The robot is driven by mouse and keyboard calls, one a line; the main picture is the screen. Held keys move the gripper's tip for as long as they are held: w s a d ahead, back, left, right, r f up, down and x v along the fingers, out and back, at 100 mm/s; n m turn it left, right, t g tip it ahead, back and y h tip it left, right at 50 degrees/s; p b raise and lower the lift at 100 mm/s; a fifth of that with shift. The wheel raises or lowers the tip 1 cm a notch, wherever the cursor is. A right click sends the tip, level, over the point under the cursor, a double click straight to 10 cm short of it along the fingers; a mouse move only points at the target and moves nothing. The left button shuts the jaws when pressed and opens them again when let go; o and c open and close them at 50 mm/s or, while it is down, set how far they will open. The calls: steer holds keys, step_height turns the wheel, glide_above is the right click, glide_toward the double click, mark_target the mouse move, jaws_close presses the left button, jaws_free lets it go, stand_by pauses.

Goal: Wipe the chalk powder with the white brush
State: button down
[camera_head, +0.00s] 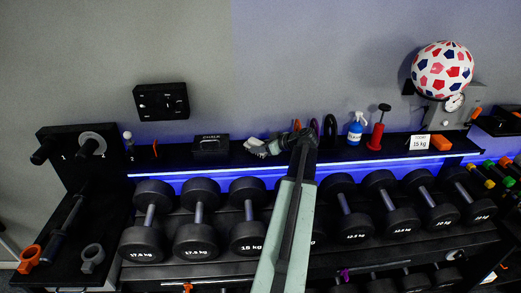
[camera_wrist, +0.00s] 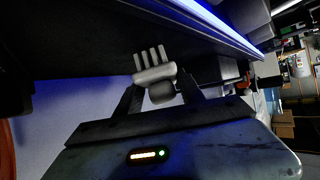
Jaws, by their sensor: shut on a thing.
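My gripper (camera_head: 272,146) is at the end of my arm over the black shelf. It is shut on the white brush (camera_head: 257,147), which shows at the left of the jaws. In the wrist view, my gripper (camera_wrist: 160,85) has its two dark fingers around the pale brush (camera_wrist: 154,74), and its several bristles point up in the picture toward the dark shelf surface. I cannot tell whether the bristles touch the shelf. I cannot make out the chalk powder in either view. A black box labelled chalk (camera_head: 210,146) stands left of the brush.
A blue spray bottle (camera_head: 355,129) and a red pump-like item (camera_head: 377,132) stand on the shelf to the right. Dumbbells (camera_head: 198,225) fill the rack below. A patterned ball (camera_head: 442,70) is high at right. Bare shelf shows between chalk box and brush.

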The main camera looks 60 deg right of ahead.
steer(key=shift+w+d+f, duration=0.1)
steer(key=shift+w+d, duration=0.4)
steer(key=shift+d, duration=0.2)
steer(key=shift+w+d+f, duration=0.1)
steer(key=shift+w+d, duration=0.35)
steer(key=shift+d, duration=0.25)
steer(key=shift+w+d+r, duration=0.15)
steer(key=shift+w+d, duration=0.9)
steer(key=shift+d, duration=0.3)
steer(key=shift+s+d, duration=0.45)
steer(key=shift+s, duration=0.3)
steer(key=shift+s+a, duration=1.05)
steer(key=shift+a, duration=0.3)
steer(key=shift+s+a+f, duration=0.1)
steer(key=shift+s+a, duration=0.55)
steer(key=shift+a, duration=0.25)
steer(key=shift+s+a+f, duration=0.1)
steer(key=shift+s+a, duration=0.5)
steer(key=shift+a, duration=0.25)
steer(key=shift+s+a, duration=0.65)
steer(key=shift+a, duration=0.25)
step_height(320, 180, up, 6)
steer(key=p, duration=0.5)
steer(key=shift+r+p, duration=0.1)
steer(key=shift+p, duration=0.25)
